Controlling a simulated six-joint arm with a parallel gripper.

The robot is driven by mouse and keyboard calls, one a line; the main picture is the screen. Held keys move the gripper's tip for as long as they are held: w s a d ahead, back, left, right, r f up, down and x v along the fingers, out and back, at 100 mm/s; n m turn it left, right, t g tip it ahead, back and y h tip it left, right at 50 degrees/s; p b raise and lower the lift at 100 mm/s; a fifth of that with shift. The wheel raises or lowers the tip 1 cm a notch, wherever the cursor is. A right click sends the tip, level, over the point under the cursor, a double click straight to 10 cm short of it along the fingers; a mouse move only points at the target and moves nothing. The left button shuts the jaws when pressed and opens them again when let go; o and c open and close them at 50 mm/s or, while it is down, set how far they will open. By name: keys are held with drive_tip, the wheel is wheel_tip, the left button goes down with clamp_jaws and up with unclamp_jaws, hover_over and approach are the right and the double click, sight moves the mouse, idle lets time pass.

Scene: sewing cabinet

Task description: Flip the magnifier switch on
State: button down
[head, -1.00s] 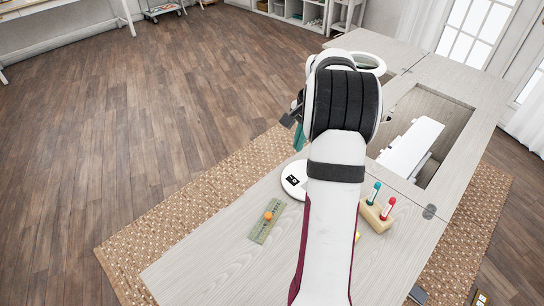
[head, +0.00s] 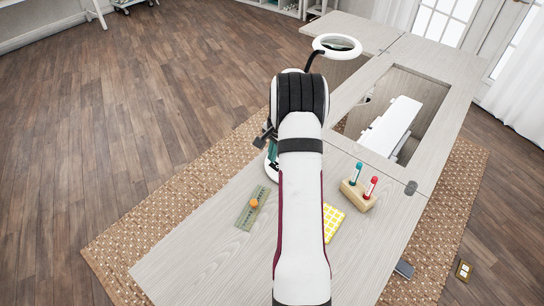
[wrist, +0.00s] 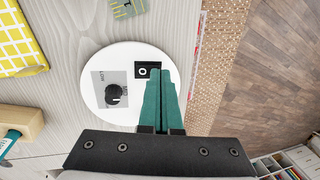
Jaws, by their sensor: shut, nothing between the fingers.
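The magnifier's lens ring (head: 337,45) stands over the cabinet top on a dark arm in the head view. Its round white base (wrist: 125,57) fills the middle of the wrist view; in the head view it is mostly hidden behind my arm. The base carries a small black switch (wrist: 142,71) with a white circle mark, and a black dial (wrist: 113,95) on a grey plate. My gripper (wrist: 160,71) is shut and empty, its teal fingertips over the right part of the switch and partly hiding it. I cannot tell whether they touch it, or the switch's position.
A green ruler with an orange ball (head: 253,205), a yellow gridded pad (head: 333,221) and a wooden block (head: 357,195) with teal- and red-topped bottles stand nearby. The cabinet opening (head: 362,95) holds a white machine. The table's edge lies close beyond the base.

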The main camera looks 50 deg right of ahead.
drive_tip(key=shift+w+f, duration=0.15)
drive_tip(key=shift+f, duration=0.6)
drive_tip(key=shift+w+f, duration=0.1)
drive_tip(key=shift+f, duration=0.15)
drive_tip(key=shift+s+r, duration=0.25)
drive_tip(key=shift+s, duration=0.55)
